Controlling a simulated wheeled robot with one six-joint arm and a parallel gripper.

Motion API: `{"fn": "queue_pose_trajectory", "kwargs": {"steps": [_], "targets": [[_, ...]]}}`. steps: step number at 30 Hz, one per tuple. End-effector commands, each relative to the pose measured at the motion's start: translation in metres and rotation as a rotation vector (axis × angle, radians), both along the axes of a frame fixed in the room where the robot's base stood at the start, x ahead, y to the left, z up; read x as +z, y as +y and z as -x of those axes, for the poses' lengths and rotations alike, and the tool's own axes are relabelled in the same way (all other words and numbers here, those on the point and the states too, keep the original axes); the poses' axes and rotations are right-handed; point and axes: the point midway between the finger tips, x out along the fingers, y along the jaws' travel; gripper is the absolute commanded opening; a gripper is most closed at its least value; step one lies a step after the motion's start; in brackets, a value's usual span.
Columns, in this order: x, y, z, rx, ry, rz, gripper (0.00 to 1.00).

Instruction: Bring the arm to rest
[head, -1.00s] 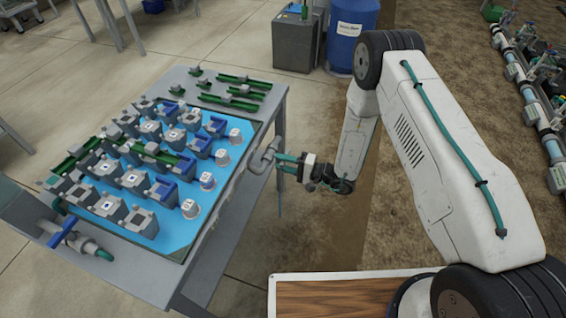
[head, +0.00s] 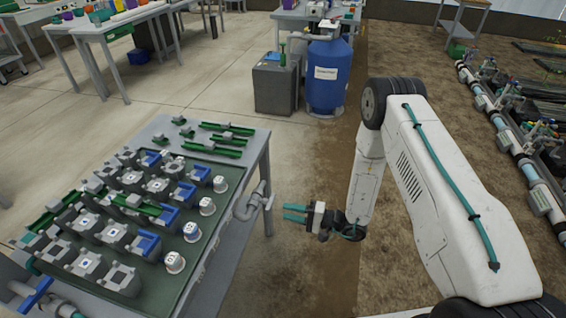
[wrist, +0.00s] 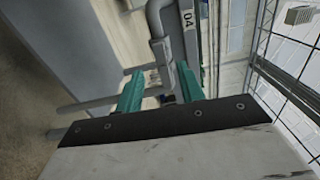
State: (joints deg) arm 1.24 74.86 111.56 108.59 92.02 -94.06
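My arm is bent on the right of the head view, with its forearm hanging down. My gripper (head: 294,213) points left, its two teal fingers apart with a gap between them. It is beside the skid table's right edge, a little right of a grey pipe elbow (head: 250,208), and looks clear of it. In the wrist view my gripper (wrist: 160,72) also shows both fingers spread, with nothing held.
The grey table (head: 258,133) carries a tray of several grey, blue and green valve fittings. A blue tank (head: 327,90) and grey box (head: 275,88) stand behind. Pipework (head: 510,135) runs along the right. Bare floor (head: 310,150) lies between the table and my arm.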

Motion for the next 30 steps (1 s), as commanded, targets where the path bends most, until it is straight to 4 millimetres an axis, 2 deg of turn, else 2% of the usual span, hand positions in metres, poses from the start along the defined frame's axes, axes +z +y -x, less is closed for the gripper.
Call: {"fn": "queue_pose_trajectory", "kwargs": {"steps": [5,8,11,13,16,23,30], "targets": [[0.0,0.0,0.0,0.0,0.021,-0.008,0.38],[-0.002,0.001,0.002,0.011,0.094,-0.024,0.38],[-0.005,0.006,0.023,0.088,0.232,-0.046,0.38],[-0.004,0.01,0.047,0.17,0.355,-0.054,0.38],[0.02,0.012,0.07,0.301,0.484,-0.041,0.38],[0.086,0.006,0.101,0.525,0.642,0.065,0.38],[0.169,-0.018,0.138,0.714,0.736,0.314,0.38]]}}
